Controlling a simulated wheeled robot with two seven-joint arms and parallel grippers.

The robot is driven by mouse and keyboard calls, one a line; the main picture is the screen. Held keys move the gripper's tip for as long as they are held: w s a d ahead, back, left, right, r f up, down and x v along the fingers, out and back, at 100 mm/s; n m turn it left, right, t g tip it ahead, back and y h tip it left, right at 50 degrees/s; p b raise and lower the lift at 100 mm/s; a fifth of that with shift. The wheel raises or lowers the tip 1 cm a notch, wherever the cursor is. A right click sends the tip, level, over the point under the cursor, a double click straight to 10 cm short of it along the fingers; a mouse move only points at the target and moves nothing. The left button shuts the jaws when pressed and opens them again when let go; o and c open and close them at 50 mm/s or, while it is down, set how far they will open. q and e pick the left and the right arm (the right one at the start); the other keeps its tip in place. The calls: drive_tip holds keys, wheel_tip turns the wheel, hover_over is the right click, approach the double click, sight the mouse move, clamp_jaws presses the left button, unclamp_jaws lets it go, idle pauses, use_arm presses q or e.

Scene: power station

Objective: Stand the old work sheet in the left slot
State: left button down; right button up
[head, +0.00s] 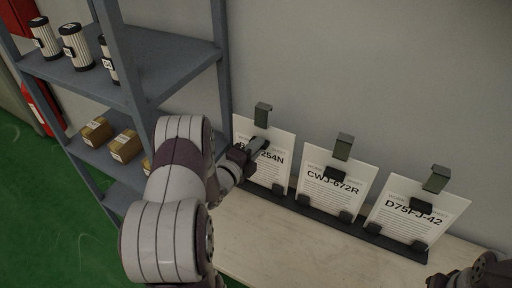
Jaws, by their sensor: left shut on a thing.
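Three white printed sheets stand side by side in a dark rack (368,236) on a pale worktop. The left sheet (272,172) has a label ending in "254N", partly covered by my gripper. The middle sheet (324,198) reads "CWJ-672R" and the right sheet (402,225) reads "D75FJ-42". My left gripper (258,146) is shut at the upper front of the left sheet, which stands in the left slot. What it grips is mostly hidden by its fingers. Part of my right arm shows at the bottom right corner; whether its gripper is open or shut cannot be seen.
Green-grey blocks stand at the top of each sheet, the left one (263,115) just above my gripper. A grey metal shelf (150,65) on the left holds striped filter cylinders (76,47) and small brown boxes (125,145). The worktop (275,240) in front of the rack is clear.

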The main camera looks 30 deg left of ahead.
use_arm(q)
drive_tip(key=c, duration=1)
unclamp_jaws()
drive_tip(key=shift+s, duration=0.1)
drive_tip(key=s, duration=0.4)
drive_tip(key=s+b, duration=0.1)
drive_tip(key=s, duration=0.7)
drive_tip(key=shift+s+a+r+b, duration=0.25)
drive_tip(key=shift+a+r+b, duration=0.05)
drive_tip(key=shift+a+r, duration=0.1)
